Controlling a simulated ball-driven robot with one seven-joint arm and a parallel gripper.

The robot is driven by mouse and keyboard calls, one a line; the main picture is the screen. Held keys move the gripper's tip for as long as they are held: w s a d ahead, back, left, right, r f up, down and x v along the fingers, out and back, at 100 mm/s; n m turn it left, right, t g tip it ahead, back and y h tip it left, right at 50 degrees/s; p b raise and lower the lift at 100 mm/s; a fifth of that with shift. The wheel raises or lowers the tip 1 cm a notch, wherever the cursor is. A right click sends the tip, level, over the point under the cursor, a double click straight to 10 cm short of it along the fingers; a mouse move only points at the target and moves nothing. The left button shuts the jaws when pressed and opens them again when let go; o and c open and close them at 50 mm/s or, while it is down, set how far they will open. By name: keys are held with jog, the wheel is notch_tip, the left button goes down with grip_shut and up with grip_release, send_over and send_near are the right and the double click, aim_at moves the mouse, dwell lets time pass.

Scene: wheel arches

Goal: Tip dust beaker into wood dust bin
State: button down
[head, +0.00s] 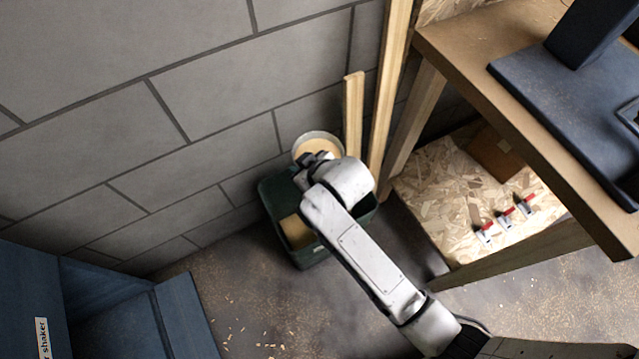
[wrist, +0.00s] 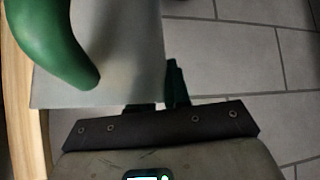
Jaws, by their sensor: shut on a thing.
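The dust beaker (head: 302,143) is pale, with tan dust showing inside its round rim in the head view. It is held at the far end of my arm, above the back of the bin, and looks roughly upright. My gripper (head: 313,160) is shut on it; its fingertips are mostly hidden. In the wrist view the beaker's pale wall (wrist: 125,50) and a green curved handle (wrist: 50,45) fill the upper left. The wood dust bin (head: 318,257) is a dark green open box on the floor, with tan material inside; my arm hides part of it.
A grey block wall (head: 210,75) stands close behind the bin. Timber lengths (head: 354,115) lean just right of the beaker. A wooden bench (head: 470,50) stands at the right, with clamps (head: 505,220) on its lower shelf. A blue cabinet (head: 100,300) is at lower left.

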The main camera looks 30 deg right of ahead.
jog(key=shift+r, duration=0.2)
jog(key=d+f+m+t+y+b, duration=0.1)
jog(key=m+y+b, duration=0.1)
jog(key=b, duration=0.4)
jog(key=d+f+m+t+y+b, duration=0.1)
jog(key=m+y+b, duration=0.1)
jog(key=y+b, duration=0.3)
jog(key=d+f+m+t+y+b, duration=0.1)
jog(key=d+m+y+b, duration=0.1)
jog(key=y+b, duration=0.2)
jog(key=shift+f+m+b, duration=0.35)
jog(key=shift+m+b, duration=0.05)
jog(key=shift+b, duration=1.05)
jog(key=f+m+t+y+b, duration=0.1)
jog(key=b, duration=0.2)
jog(key=f+m+t+y+b, duration=0.1)
jog(key=f+m+b, duration=0.1)
jog(key=b, duration=0.1)
jog(key=shift+a+t+b, duration=0.35)
jog(key=shift+a+t, duration=0.05)
jog(key=m+t+b, duration=0.1)
jog(key=b, duration=0.1)
jog(key=d+f+m+t+b, duration=0.1)
jog(key=m+b, duration=0.1)
jog(key=shift+d+y, duration=0.2)
jog(key=shift+y, duration=0.1)
jog(key=shift+t, duration=0.3)
jog(key=shift+d+m, duration=0.1)
jog(key=shift+m, duration=0.2)
jog(key=shift+s, duration=0.15)
